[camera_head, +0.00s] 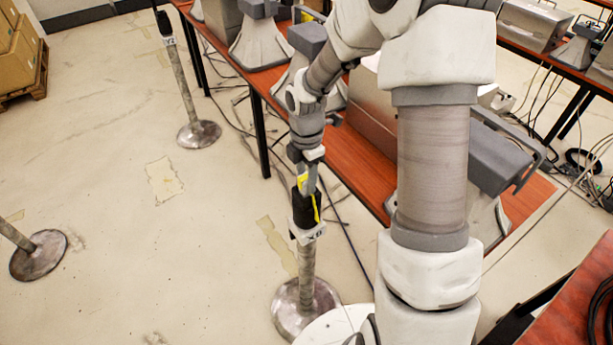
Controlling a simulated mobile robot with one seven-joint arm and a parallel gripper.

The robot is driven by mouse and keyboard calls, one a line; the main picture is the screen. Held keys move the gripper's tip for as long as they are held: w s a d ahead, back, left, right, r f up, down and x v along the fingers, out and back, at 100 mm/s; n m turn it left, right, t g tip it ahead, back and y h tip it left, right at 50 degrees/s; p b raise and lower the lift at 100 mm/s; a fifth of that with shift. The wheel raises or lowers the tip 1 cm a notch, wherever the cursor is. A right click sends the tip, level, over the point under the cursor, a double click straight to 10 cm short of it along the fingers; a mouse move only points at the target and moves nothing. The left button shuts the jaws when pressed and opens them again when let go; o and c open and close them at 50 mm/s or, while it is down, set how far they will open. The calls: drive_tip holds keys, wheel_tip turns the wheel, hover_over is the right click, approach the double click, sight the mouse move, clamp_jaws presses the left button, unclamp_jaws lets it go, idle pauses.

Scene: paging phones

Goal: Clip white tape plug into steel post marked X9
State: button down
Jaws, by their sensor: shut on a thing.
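The steel post (306,262) stands on a round metal base at lower centre. It has a black head (303,214) and a white label (308,233) below it, whose marking is too small to read surely. My gripper (310,188) points down at the top of this head, its fingers overlapping it in the head camera view. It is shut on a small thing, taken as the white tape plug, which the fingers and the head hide. Yellow parts show beside the fingers and along the head. I cannot tell whether the plug is seated in the head.
Another post (181,85) with a white label stands at upper left, and a third post's base (38,254) shows at far left. A red-brown table (365,160) with grey devices is close behind my arm. Cables lie on the floor. The left floor is mostly clear.

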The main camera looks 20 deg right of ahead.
drive_tip(key=c, duration=0.7)
unclamp_jaws()
wheel_tip(320, 180, up, 11)
drive_tip(key=p, duration=0.9)
drive_tip(key=shift+p, duration=0.3)
drive_tip(key=s+d+r+m+t+h+b, duration=0.1)
drive_tip(key=s+r+m, duration=0.35)
drive_tip(key=r, duration=0.25)
drive_tip(key=s+r+m+t, duration=0.2)
drive_tip(key=s+r+m, duration=0.2)
drive_tip(key=r+m, duration=0.3)
drive_tip(key=s+r+m+t, duration=0.1)
drive_tip(key=s+r+m, duration=0.2)
drive_tip(key=s+m, duration=0.2)
drive_tip(key=s+a+r+m+t+y, duration=0.1)
drive_tip(key=s+r+m, duration=0.2)
drive_tip(key=s+m, duration=0.2)
drive_tip(key=shift+s+r+t+b, duration=0.3)
drive_tip(key=shift+s+b, duration=0.1)
drive_tip(key=shift+s, duration=0.6)
